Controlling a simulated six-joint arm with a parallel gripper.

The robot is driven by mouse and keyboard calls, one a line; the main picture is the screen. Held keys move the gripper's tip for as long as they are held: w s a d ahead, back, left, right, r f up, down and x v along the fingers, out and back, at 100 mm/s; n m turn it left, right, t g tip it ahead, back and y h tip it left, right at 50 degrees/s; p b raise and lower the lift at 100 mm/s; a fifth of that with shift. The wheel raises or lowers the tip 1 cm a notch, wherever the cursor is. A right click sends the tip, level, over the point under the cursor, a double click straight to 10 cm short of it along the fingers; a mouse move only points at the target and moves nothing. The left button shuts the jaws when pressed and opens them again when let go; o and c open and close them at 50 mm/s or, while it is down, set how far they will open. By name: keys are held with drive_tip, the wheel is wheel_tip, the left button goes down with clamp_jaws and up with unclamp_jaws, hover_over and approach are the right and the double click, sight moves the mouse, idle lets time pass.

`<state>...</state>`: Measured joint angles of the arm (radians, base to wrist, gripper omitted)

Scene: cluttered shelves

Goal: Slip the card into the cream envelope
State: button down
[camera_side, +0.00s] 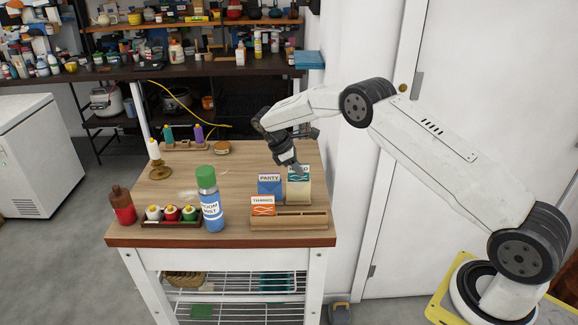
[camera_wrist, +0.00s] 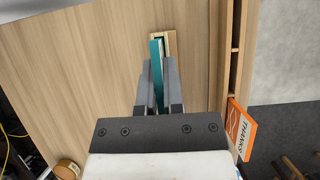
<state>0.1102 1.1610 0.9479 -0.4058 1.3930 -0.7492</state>
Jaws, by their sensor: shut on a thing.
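The teal-and-white card (camera_side: 299,173) is upright between the fingers of my gripper (camera_side: 291,165), which is shut on it. In the side view the card's lower part meets the envelope's top. In the wrist view the card is a thin teal strip (camera_wrist: 156,62) between my fingers (camera_wrist: 158,82), over the left part of the envelope's open mouth (camera_wrist: 170,40). The lower edge is hidden, so I cannot tell how deep it sits.
A blue PARTY envelope (camera_side: 269,188) and an orange THANKS card (camera_side: 263,205) stand close left of the cream envelope. The wooden holder (camera_side: 305,219) is in front. A blue spray bottle (camera_side: 211,208) and a tray of small bottles (camera_side: 172,221) are farther left.

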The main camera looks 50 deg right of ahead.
drive_tip(key=shift+f, duration=1.1)
drive_tip(key=c, duration=0.7)
unclamp_jaws()
drive_tip(key=shift+f, duration=0.15)
drive_tip(key=shift+v, duration=4.15)
drive_tip(key=shift+s, duration=0.1)
drive_tip(key=s+a+r+m+t+y, duration=0.1)
drive_tip(key=s+a+m+t, duration=0.1)
drive_tip(key=s, duration=0.7)
drive_tip(key=s+a+r+m+t+y, duration=0.1)
drive_tip(key=s+a+m, duration=0.3)
drive_tip(key=s, duration=0.6)
drive_tip(key=s+a+r+m+t+y, duration=0.1)
drive_tip(key=s+a+m+t+y, duration=0.1)
drive_tip(key=s, duration=0.8)
drive_tip(key=shift+a+m+t, duration=0.5)
drive_tip(key=shift+a+t, duration=0.4)
drive_tip(key=shift+a, duration=0.15)
